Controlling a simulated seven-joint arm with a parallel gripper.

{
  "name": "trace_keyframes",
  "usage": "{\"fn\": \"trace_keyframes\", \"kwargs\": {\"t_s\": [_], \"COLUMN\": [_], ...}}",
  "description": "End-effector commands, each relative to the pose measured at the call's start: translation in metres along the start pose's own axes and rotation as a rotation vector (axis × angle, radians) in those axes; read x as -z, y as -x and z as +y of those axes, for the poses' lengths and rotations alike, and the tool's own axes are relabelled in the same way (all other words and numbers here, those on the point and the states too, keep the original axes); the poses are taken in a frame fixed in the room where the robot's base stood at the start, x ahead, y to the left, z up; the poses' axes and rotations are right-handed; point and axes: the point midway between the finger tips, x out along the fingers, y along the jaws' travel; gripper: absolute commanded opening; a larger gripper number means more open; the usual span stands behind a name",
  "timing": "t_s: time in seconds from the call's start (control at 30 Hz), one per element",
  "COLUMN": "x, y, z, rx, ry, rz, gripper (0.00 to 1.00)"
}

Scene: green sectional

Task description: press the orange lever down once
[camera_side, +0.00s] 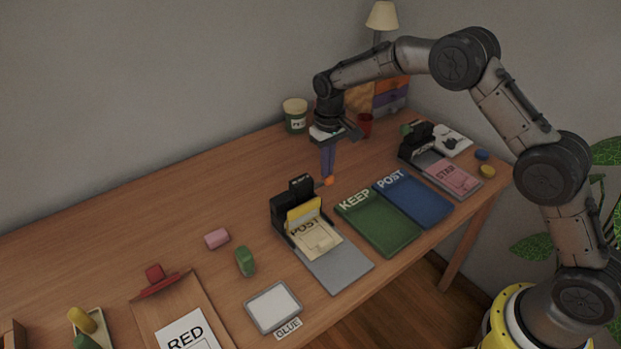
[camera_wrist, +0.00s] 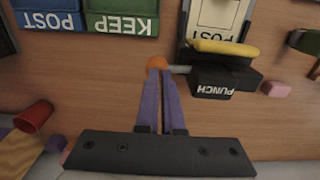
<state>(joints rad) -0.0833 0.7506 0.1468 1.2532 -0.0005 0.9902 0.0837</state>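The orange lever knob (camera_side: 329,181) sits at the end of a short grey rod on the side of the black punch (camera_side: 284,209). In the wrist view the orange knob (camera_wrist: 157,62) is just beyond my fingertips, and the rod joins the punch (camera_wrist: 223,80), labelled PUNCH. My gripper (camera_side: 327,174) points down with its purple fingers close together and nothing seen between them. In the wrist view the fingertips (camera_wrist: 159,78) are right by the knob; I cannot tell whether they touch it. The punch has a yellow part (camera_side: 304,211) and a POST card (camera_side: 315,238) on its grey base.
Green KEEP (camera_side: 377,225) and blue POST (camera_side: 413,199) trays lie right of the punch. A black stamp device (camera_side: 416,146) with a pink card and a red cup (camera_side: 365,125) stand farther back. A green item (camera_side: 245,261) and pink block (camera_side: 217,239) lie left.

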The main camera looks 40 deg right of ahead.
Motion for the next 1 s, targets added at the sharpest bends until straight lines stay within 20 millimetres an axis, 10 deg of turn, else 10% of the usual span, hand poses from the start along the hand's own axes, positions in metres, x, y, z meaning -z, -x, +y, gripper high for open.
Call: {"fn": "trace_keyframes", "kwargs": {"t_s": [0.5,1.0], "x": [-0.001,0.000], "y": [-0.008,0.027], "z": [-0.001,0.000], "rx": [0.001,0.000], "ry": [0.000,0.000], "rz": [-0.005,-0.002], "gripper": [0.00,0.00]}}
